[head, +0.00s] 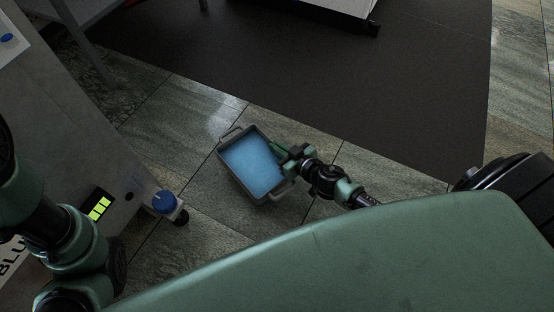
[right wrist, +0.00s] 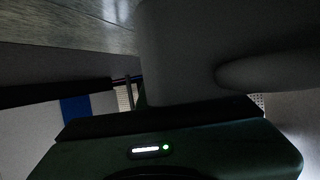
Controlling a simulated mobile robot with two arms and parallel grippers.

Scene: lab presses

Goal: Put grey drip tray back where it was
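The grey drip tray (head: 233,177) shows in the middle of the head view, with blue liquid inside and a handle at each short end. I cannot tell whether it rests on the floor or is just above it. My right gripper (head: 279,150) is at the tray's right long side, very close to the rim. Its fingers are too small and dark to show whether they grip. In the right wrist view the tray's grey wall (right wrist: 185,50) fills the upper right, right in front of the gripper. My left arm shows at the left; its gripper is out of view.
A light grey machine with a blue knob (head: 164,201), a green-lit display (head: 99,208) and a caster stands at the left. A dark mat (head: 400,90) covers the floor behind the tray. Another machine base (head: 330,12) stands at the top. Tiled floor around the tray is clear.

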